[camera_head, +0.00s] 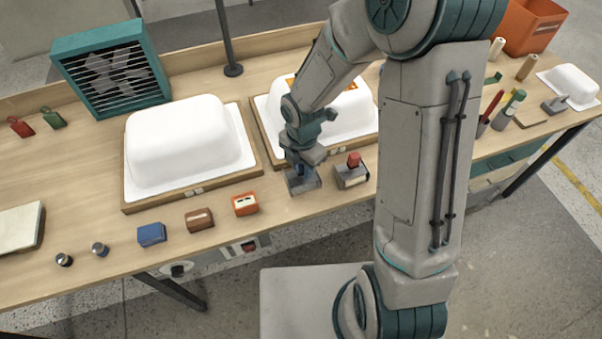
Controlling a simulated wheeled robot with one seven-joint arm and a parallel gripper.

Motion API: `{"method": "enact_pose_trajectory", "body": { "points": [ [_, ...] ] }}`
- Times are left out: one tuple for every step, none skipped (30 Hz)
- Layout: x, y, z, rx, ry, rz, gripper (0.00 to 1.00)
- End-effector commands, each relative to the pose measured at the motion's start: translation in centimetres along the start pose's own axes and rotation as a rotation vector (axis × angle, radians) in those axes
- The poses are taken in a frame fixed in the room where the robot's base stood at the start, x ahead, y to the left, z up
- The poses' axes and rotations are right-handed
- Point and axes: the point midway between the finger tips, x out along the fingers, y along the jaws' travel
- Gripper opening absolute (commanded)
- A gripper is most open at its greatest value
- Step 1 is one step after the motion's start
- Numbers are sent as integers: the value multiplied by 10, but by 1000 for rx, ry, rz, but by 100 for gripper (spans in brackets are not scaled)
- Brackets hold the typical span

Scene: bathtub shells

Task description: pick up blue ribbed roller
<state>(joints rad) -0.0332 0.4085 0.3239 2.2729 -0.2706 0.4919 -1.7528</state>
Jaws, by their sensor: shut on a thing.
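My gripper (301,168) points down at the front edge of the workbench, over a small grey holder (312,185). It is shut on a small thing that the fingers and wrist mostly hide. I cannot make out ribs or a clear blue colour on it, so I cannot tell whether it is the blue ribbed roller. The held thing is at or just above the holder; I cannot tell whether it touches. No blue ribbed roller shows clearly elsewhere.
A similar holder (352,177) with a red-topped thing stands close right. Orange (245,204), brown (199,219) and blue (151,234) blocks line the front edge to the left. White tub shells (180,140) (349,118) on wooden bases stand behind. A black post (228,40) rises at the back.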

Motion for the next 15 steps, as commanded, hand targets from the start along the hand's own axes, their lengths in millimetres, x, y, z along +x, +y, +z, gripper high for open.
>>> {"method": "enact_pose_trajectory", "body": {
  "points": [
    [-5,-10,9,10,-1,0,0],
    [-9,-15,12,11,-2,0,0],
    [-13,-22,17,11,-2,0,0],
    [-17,-26,20,11,-2,0,0],
    [-20,-31,24,11,-2,-1,0],
    [-25,-37,28,11,-2,0,0],
    [-28,-41,31,10,-2,0,0],
    [-32,-46,34,11,-2,-1,0],
    [-36,-51,38,10,-2,-1,0],
    [-39,-55,41,10,-2,-1,0],
    [-42,-59,43,9,-2,-1,0],
    [-46,-64,47,8,-2,-1,0],
    [-48,-68,50,8,-1,-2,0],
    [-50,-71,52,7,-1,-2,0],
    [-53,-75,55,8,-1,-1,0]
  ]
}}
